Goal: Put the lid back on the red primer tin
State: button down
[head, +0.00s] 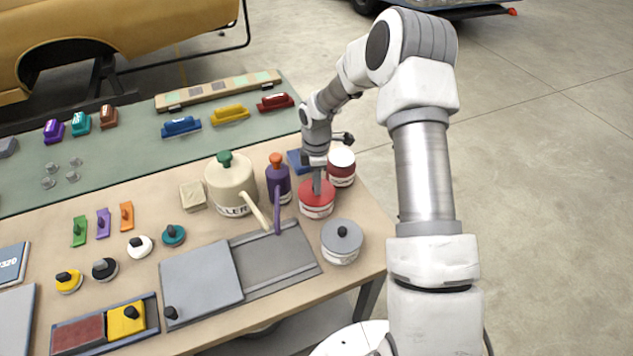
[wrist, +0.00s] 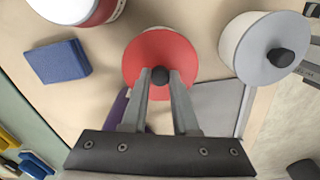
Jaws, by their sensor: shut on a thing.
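My gripper (wrist: 160,76) is shut on the black knob (wrist: 160,75) of a round red lid (wrist: 150,50). In the head view the red lid (head: 317,190) is level at the top of a tin with a pale lettered label (head: 317,211). The lid lines up with this tin, but I cannot tell whether it is fully seated. In the wrist view the lid hides the tin beneath. Another tin, dark red with a white top and pale label (head: 341,167), stands just behind to the right.
A grey-lidded tin (head: 342,240) stands close in front. A purple bottle with an orange cap (head: 278,180) and a cream filler can (head: 231,185) stand to the left. A blue block (wrist: 58,61) lies behind. A grey tray (head: 270,262) lies to the front left.

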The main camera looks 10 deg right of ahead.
jog(key=c, duration=0.6)
grip_release()
jog(key=o, duration=0.5)
jog(key=shift+r, duration=0.1)
jog(key=shift+r+p, duration=2.15)
jog(key=shift+r, duration=1.25)
